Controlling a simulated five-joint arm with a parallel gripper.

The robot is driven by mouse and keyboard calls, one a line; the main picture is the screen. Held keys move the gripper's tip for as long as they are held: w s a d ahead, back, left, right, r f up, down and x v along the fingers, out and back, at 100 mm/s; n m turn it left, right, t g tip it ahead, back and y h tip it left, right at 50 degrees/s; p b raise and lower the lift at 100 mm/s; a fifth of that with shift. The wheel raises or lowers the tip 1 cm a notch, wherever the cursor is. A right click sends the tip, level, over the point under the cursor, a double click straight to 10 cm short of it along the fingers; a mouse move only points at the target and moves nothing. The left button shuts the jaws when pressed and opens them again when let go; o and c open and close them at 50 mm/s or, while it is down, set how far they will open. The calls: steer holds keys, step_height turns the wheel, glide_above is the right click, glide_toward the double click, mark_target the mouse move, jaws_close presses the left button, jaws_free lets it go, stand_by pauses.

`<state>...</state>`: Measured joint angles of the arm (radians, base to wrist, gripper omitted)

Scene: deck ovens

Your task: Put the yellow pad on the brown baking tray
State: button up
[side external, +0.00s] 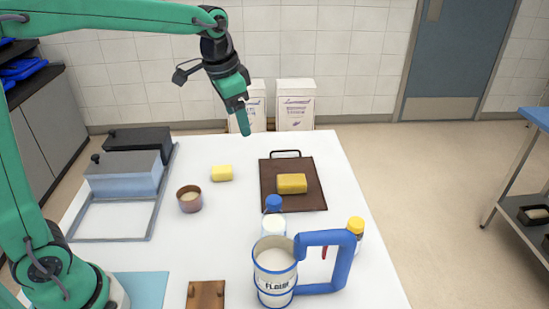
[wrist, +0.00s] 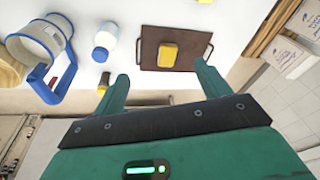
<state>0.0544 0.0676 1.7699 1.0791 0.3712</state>
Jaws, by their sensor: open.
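A yellow pad (side external: 292,184) lies flat on the brown baking tray (side external: 308,202), near the tray's middle, with bare tray around it. The wrist view also shows the pad (wrist: 168,55) on the tray (wrist: 150,37). A second, paler yellow block (side external: 221,173) lies on the white table left of the tray. My gripper (side external: 243,127) is raised behind and to the left of the tray, open and empty. In the wrist view its fingers (wrist: 161,75) are spread apart, with the tray and pad beyond them.
A flour jug (side external: 274,264) with a blue handle and a blue-capped bottle (side external: 273,222) stand in front of the tray. A small brown cup (side external: 189,199) stands left. White cartons (side external: 295,104) stand behind the table. The table between cup and tray is mostly clear.

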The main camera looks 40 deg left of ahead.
steer(key=s+a+f+n+t, duration=0.1)
steer(key=s+n, duration=0.1)
steer(key=s, duration=0.8)
steer(key=s+a+f+n+t, duration=0.1)
steer(key=s+n+t, duration=0.1)
steer(key=s, duration=0.8)
steer(key=shift+s+a+n, duration=0.2)
steer(key=shift+s+n, duration=0.2)
